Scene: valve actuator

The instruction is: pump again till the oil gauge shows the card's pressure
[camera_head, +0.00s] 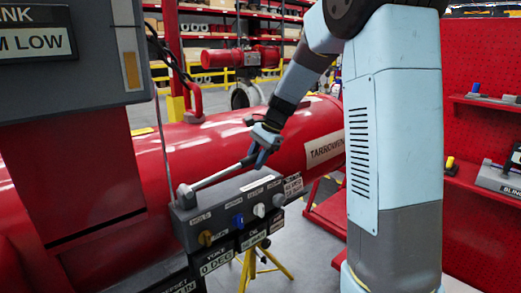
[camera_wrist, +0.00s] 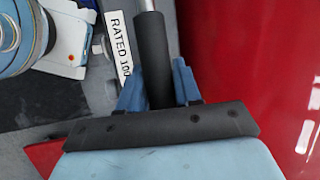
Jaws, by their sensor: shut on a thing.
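My gripper (camera_head: 262,156) is shut on the dark grip of the pump lever (camera_head: 222,175). The lever's pale bar slants from the left end of a grey valve block (camera_head: 240,188) up to my gripper. In the wrist view, my blue fingers (camera_wrist: 158,85) sit on both sides of the dark grip (camera_wrist: 152,50). A white label (camera_wrist: 120,45) reading "RATED 100", perhaps cut off, lies beside it. I cannot make out a gauge needle or the card's pressure in either view.
A grey panel (camera_head: 75,50) reading partly "M LOW" fills the upper left. Red shelves (camera_head: 480,105) stand at right.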

